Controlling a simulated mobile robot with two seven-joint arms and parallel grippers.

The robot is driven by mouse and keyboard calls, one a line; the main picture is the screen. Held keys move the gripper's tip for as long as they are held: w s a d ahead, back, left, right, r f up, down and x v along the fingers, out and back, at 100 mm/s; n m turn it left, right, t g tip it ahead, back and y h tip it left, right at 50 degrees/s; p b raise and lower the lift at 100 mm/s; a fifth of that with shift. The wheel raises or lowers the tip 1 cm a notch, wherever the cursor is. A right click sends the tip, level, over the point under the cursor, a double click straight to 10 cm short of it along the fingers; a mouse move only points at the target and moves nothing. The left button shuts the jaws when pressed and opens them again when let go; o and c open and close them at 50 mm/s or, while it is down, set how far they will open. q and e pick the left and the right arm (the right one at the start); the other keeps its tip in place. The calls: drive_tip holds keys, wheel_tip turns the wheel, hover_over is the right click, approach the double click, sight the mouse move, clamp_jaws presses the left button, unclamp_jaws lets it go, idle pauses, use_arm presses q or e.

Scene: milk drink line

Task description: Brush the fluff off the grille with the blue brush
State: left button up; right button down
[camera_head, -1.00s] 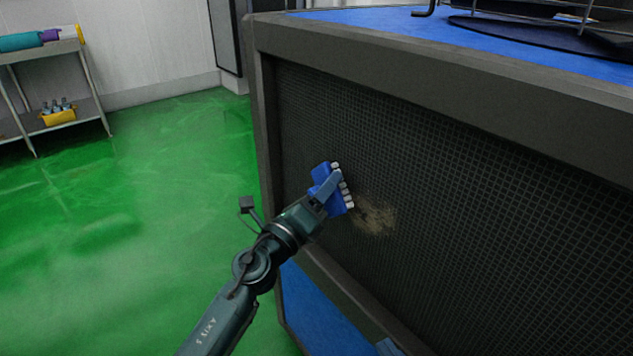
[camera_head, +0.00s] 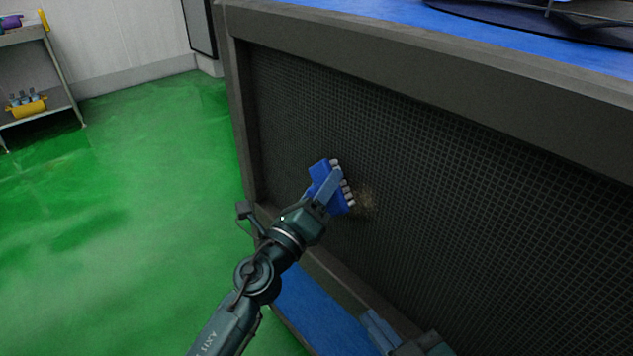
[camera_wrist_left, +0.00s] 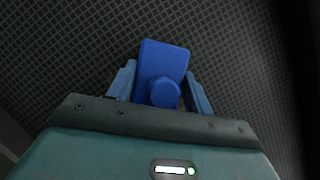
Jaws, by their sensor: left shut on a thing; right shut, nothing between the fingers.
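The blue brush (camera_head: 321,178), with a row of pale bristle tufts, is held in my left gripper (camera_head: 328,190) at the dark mesh grille (camera_head: 480,210). In the left wrist view, the brush's blue back and round knob (camera_wrist_left: 163,70) sit between the two fingers of my left gripper (camera_wrist_left: 160,88). A faint tan patch of fluff (camera_head: 366,201) shows on the grille just right of the bristles. Whether the bristles touch the mesh is hard to tell. My right gripper (camera_head: 378,328) is at the bottom edge, shut and empty, low in front of the grille.
The grille sits in a grey frame (camera_head: 440,57) with a blue top surface above, bearing a dark round item. A blue surface (camera_head: 315,305) lies below. Green floor (camera_head: 130,220) is open at left. A shelf with a yellow bin (camera_head: 26,107) stands far left.

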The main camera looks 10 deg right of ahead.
use_arm(q)
drive_tip(key=shift+s+d, duration=0.85)
drive_tip(key=shift+s, duration=0.25)
drive_tip(key=shift+s+d, duration=0.85)
drive_tip(key=shift+s, duration=0.2)
drive_tip(key=shift+s+d+r, duration=0.1)
drive_tip(key=shift+s+d, duration=0.55)
drive_tip(key=shift+s, duration=0.2)
drive_tip(key=shift+s+d+r, duration=0.1)
drive_tip(key=shift+s+d, duration=0.55)
drive_tip(key=shift+s, duration=0.15)
drive_tip(key=shift+s+a+p, duration=0.1)
drive_tip(key=shift+p, duration=0.2)
drive_tip(key=shift+s+a+f, duration=0.1)
drive_tip(key=shift+s+a, duration=0.75)
drive_tip(key=shift+a, duration=0.3)
drive_tip(key=shift+s+a+f, duration=0.1)
drive_tip(key=shift+s+a, duration=0.7)
drive_tip(key=shift+a, duration=0.35)
